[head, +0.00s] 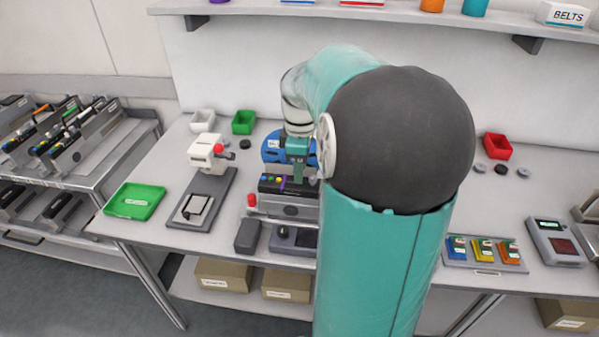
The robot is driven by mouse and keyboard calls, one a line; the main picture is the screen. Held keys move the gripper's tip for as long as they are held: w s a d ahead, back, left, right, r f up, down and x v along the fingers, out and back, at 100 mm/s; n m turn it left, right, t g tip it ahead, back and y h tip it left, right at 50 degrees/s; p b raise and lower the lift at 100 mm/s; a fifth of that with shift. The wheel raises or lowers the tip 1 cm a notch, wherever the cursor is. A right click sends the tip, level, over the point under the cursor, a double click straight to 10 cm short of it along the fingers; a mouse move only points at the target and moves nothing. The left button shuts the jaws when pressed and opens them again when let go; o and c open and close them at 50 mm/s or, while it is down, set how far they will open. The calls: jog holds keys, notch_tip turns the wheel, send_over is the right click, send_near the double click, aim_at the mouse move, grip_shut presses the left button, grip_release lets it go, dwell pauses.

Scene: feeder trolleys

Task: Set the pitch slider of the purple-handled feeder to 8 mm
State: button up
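A dark feeder with a small purple part (283,183) and blue and yellow parts sits in a grey fixture (290,210) on the bench, left of my large teal arm. A blue reel (271,150) stands behind it. My gripper (296,176) points down over the right part of this feeder. Its fingertips are small and partly lost against the feeder, so I cannot tell whether they are open or touching it. The pitch slider and its scale are too small to make out, and my arm hides the feeder's right side.
A white press-like device (207,150) and a green tray (134,201) stand at left. A red knob (251,200) is beside the fixture. Trolleys (75,140) with several feeders stand far left. A rack of coloured boxes (485,265) and a grey meter (555,243) are at right.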

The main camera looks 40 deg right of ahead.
aim_at(286, 181)
jog(key=shift+f, duration=1.05)
grip_shut()
jog(key=shift+w+a, duration=0.55)
jog(key=shift+w, duration=0.15)
jog(key=shift+w+a, duration=0.5)
jog(key=shift+w, duration=0.2)
jog(key=shift+r, duration=0.1)
grip_release()
notch_tip(286, 181, up, 14)
